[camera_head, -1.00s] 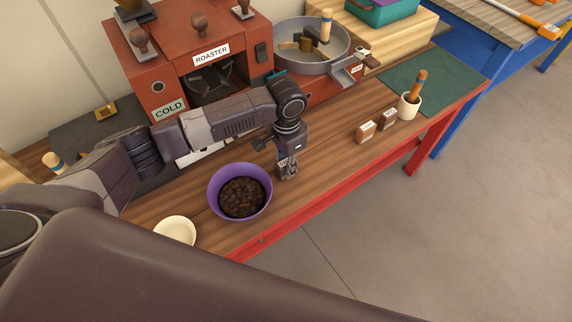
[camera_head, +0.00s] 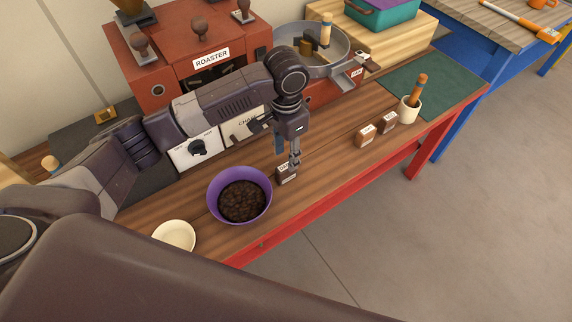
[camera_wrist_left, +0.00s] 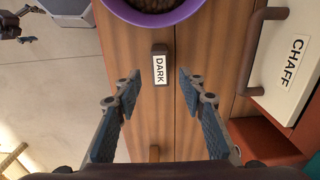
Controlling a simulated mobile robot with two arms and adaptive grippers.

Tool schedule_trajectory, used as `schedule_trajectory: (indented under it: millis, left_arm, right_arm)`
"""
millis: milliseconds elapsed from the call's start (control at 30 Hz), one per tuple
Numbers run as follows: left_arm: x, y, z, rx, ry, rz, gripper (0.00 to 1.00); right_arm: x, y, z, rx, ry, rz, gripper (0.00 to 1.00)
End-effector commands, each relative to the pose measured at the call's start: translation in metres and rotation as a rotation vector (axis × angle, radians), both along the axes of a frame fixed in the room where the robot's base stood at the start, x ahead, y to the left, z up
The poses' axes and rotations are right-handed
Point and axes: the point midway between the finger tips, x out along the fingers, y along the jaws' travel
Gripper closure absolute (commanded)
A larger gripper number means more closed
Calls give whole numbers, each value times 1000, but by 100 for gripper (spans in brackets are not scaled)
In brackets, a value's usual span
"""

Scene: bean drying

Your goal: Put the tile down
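The dark brown tile (camera_head: 287,177) labelled DARK stands on the wooden bench just right of the purple bowl (camera_head: 213,200) of dark beans. In the left wrist view the tile (camera_wrist_left: 160,66) shows its white label between and beyond my fingertips. My left gripper (camera_head: 295,157) is above the tile, pointing down. In the left wrist view its fingers (camera_wrist_left: 157,82) are spread wide, with a gap to the tile on both sides. A dark shape at that view's upper left may be part of my right gripper; its state does not show.
Two similar brown tiles (camera_head: 366,134) stand farther right, near a white cup (camera_head: 409,108) with a wooden-handled tool. A cream dish (camera_head: 174,237) is left of the bowl. The roaster (camera_head: 180,42) and chaff drawer (camera_head: 247,124) are behind. Bench between the tiles is clear.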

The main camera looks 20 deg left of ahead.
Motion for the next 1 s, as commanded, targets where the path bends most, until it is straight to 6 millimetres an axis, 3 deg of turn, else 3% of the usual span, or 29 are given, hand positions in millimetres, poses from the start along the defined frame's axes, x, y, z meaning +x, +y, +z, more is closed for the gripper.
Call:
schedule_trajectory:
  millis: [100, 300, 1000]
  left_arm:
    - [1, 0, 23, -1, -3, -1, 63]
    - [0, -1, 43, -1, 0, 0, 63]
    - [0, 0, 46, 0, 1, 0, 63]
  right_arm:
    - [0, 0, -2, 1, 0, 0, 6]
    - [0, 0, -2, 0, 0, 0, 6]
    - [3, -1, -2, -1, -4, 1, 6]
